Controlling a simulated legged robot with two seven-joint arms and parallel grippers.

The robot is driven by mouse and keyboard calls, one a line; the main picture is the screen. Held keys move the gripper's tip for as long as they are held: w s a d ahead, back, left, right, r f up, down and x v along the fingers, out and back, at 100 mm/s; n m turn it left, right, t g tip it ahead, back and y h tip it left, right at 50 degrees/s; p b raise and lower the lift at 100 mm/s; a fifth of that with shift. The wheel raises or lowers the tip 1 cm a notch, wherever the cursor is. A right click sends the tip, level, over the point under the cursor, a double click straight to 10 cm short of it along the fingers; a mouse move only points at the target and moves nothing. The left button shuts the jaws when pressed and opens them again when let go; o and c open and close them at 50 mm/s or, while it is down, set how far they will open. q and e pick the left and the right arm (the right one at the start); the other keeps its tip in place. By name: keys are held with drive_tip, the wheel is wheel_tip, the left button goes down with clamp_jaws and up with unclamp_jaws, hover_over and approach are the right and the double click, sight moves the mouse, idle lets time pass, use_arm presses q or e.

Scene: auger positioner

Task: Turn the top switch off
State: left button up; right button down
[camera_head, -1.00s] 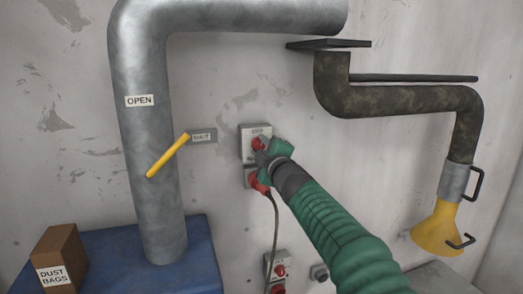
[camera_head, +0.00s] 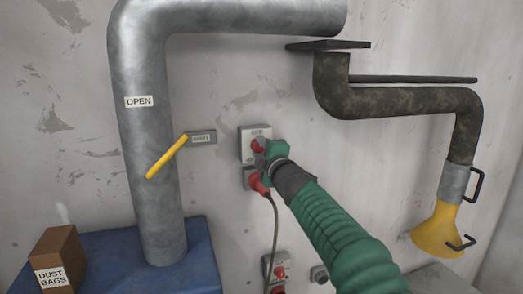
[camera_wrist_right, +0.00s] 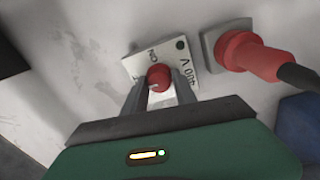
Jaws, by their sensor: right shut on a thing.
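The top switch is a red knob (camera_head: 258,146) on a pale grey plate (camera_head: 247,133) on the wall, above a red plug. My right gripper (camera_head: 262,153) reaches it from the lower right and partly covers it. In the right wrist view the red knob (camera_wrist_right: 159,77) sits between the two fingers of my right gripper (camera_wrist_right: 160,92), which are shut on it. The plate (camera_wrist_right: 137,67) there carries the lettering "ON" and "400 V". The knob's exact turn angle is hard to tell. My left gripper is not in view.
A red plug (camera_head: 257,184) with a hanging cable sits just below the switch. A grey pipe (camera_head: 147,150) with a yellow lever (camera_head: 167,158) stands left. A dark pipe (camera_head: 400,100) with a yellow funnel (camera_head: 437,230) is at right.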

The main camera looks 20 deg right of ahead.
drive_tip(key=c, duration=1.4)
unclamp_jaws()
drive_tip(key=shift+r, duration=0.1)
drive_tip(key=shift+o, duration=1.7)
drive_tip(key=shift+w, duration=0.25)
drive_tip(key=shift+s, duration=0.15)
drive_tip(key=shift+s+f+b, duration=0.25)
drive_tip(key=shift+s+b, duration=0.1)
drive_tip(key=shift+s, duration=0.05)
drive_tip(key=s+b, duration=0.4)
drive_tip(key=s, duration=1.1)
drive_tip(key=shift+s+d+f, duration=0.25)
drive_tip(key=shift+s+f, duration=0.05)
